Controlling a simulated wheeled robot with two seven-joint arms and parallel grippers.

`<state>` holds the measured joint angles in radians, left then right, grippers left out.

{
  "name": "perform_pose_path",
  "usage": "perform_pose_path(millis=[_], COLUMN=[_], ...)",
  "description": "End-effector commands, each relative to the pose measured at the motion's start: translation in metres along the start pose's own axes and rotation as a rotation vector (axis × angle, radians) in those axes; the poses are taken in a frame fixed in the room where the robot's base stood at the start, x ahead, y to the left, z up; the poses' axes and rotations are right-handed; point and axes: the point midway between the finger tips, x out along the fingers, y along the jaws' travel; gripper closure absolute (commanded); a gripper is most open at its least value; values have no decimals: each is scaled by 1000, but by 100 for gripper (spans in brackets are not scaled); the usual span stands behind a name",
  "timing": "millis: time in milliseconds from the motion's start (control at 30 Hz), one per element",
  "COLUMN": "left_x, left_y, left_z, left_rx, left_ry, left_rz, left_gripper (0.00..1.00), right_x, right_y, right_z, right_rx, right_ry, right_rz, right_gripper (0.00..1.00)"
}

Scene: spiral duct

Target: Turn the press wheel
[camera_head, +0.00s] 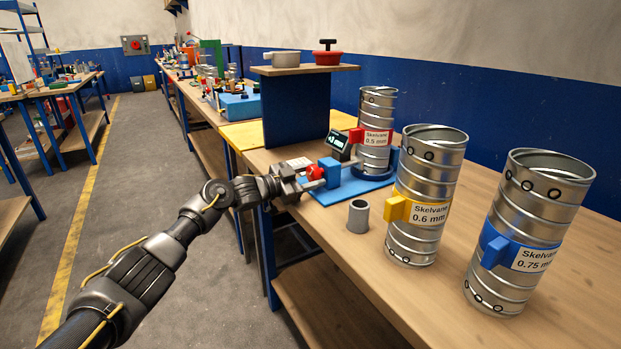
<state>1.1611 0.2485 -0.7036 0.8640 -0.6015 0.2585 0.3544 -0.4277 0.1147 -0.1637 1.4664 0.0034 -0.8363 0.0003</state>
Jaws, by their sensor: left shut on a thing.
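The press stands on the wooden bench, with a blue base (350,190), a small blue block (329,172) and a red wheel (315,172) at its left end. My left gripper (303,182) comes in from the left and is shut on the red wheel. The fingers and wheel are small here, so the exact grip is hard to see. A spiral duct labelled "Skelvane 0.5 mm" (377,160) with a red clamp stands upright on the press base. A small display (338,141) sits behind the block. My right gripper is not in view.
Ducts labelled 0.6 mm (416,235) with a yellow clamp and 0.75 mm (515,270) with a blue clamp stand to the right. A short grey cylinder (358,216) stands in front of the press. A blue panel (296,108) with a shelf rises behind.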

Motion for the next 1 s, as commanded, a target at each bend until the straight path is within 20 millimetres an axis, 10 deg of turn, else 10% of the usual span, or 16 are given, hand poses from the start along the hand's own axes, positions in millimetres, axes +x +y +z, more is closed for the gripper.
perform_pose_path(millis=[233,267,433,1000], left_x=[0,0,0,-37], left_y=[0,0,0,0], left_z=[1,1,1,2], left_rx=[-1,-1,-1,-1], left_ry=[-3,-3,-2,-2], left_rz=[1,1,1,-1], left_gripper=[75,51,30,30], right_x=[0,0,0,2], right_y=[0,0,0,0], right_z=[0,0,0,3], right_rx=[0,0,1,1], right_ry=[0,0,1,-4], right_rz=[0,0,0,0], right_gripper=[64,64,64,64])
